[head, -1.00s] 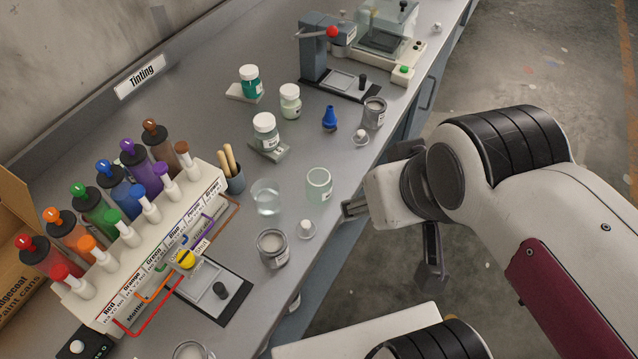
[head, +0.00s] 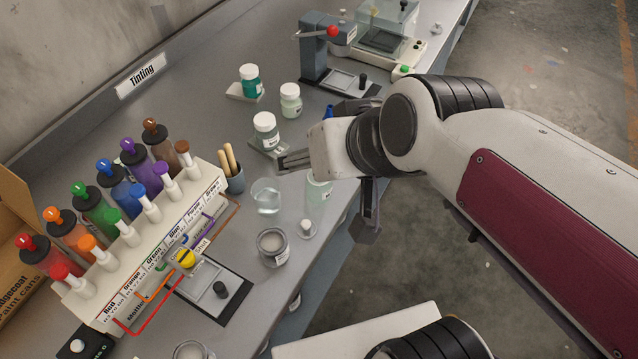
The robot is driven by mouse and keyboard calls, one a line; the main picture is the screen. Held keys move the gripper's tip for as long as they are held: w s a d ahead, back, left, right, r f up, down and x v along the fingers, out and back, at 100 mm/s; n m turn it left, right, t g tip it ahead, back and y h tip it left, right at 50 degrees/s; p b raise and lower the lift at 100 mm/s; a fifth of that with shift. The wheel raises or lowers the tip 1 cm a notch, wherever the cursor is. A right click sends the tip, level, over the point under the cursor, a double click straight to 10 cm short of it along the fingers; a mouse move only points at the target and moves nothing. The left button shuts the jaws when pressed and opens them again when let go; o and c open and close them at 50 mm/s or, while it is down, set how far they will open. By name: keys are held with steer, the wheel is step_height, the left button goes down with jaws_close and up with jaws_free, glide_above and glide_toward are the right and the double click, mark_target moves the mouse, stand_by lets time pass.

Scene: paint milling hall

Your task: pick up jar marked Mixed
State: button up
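I cannot read "Mixed" on any jar. The candidates are a teal jar with a white lid (head: 250,84), a pale green lidded jar (head: 290,101), a clear white-lidded jar (head: 265,131) on a grey pad, and an open pale green jar (head: 318,190). My gripper (head: 352,172) hangs over the bench's front edge, above and partly in front of the open pale green jar. Its dark fingers appear spread to either side of the white housing, so it looks open. I see nothing held. The space between the fingertips is mostly hidden.
A clear beaker (head: 266,197), a grey tin (head: 273,247) and a small white stopper (head: 307,229) stand near the front edge. The colour bottle rack (head: 150,250) fills the left. A press with a red knob (head: 322,45) stands at the back. The blue bottle (head: 328,112) is mostly covered.

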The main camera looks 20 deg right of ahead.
steer(key=w+a+r+m+t, duration=0.1)
steer(key=w+a+m+t, duration=0.1)
steer(key=w+a, duration=0.45)
steer(key=w+a+m+t, duration=0.2)
steer(key=w+a, duration=0.1)
steer(key=w, duration=0.7)
steer(key=m+g+h, duration=0.6)
steer(key=m+h, duration=0.3)
steer(key=h, duration=0.6)
glide_toward(319, 184)
steer(key=w+d, duration=0.2)
steer(key=w, duration=0.1)
steer(key=shift+w+d+f, duration=0.1)
steer(key=shift+d+f, duration=0.05)
steer(key=shift+f, duration=0.1)
steer(key=shift+x, duration=1.3)
